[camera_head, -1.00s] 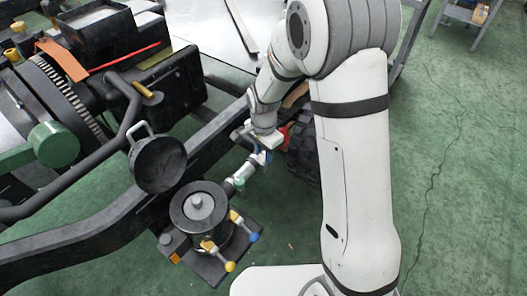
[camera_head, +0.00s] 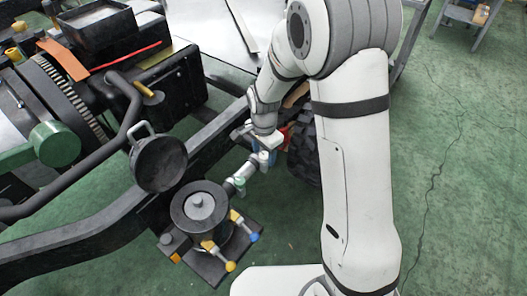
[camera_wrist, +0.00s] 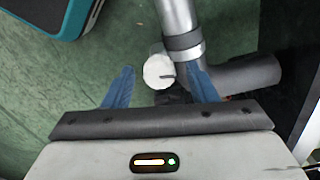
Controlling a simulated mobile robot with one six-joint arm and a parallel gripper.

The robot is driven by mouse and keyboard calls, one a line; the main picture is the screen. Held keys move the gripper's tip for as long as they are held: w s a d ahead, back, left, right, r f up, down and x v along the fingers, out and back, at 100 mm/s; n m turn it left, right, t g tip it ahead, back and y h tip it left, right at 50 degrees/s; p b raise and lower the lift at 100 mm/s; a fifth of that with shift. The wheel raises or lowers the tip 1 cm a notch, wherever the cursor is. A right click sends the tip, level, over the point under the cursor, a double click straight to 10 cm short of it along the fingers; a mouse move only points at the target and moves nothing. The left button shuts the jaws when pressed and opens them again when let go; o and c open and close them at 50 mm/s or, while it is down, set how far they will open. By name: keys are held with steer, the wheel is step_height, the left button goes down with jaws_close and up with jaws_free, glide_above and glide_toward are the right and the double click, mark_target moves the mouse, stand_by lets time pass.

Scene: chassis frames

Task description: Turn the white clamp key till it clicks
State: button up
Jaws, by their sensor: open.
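The white clamp key (camera_wrist: 157,72) shows in the wrist view as a round white end with a dark slot or line at its right side. It lies between the two blue fingertips of my gripper (camera_wrist: 160,80), beside a grey metal pipe (camera_wrist: 178,18) with a dark collar. The fingers are apart, with a visible gap at the left finger; the right finger is close to the pipe and key, and contact cannot be told. In the head view my gripper (camera_head: 263,157) is at the upper end of the short grey pipe; the key is not clearly distinguishable there.
A black pan-shaped part (camera_head: 158,163) and a dark frame rail (camera_head: 90,222) are to the left. A black tyre (camera_head: 303,150) is close right of my gripper. Green floor is open at right.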

mark_target(264, 155)
steer(key=shift+r+p, duration=0.55)
steer(key=shift+r, duration=3.35)
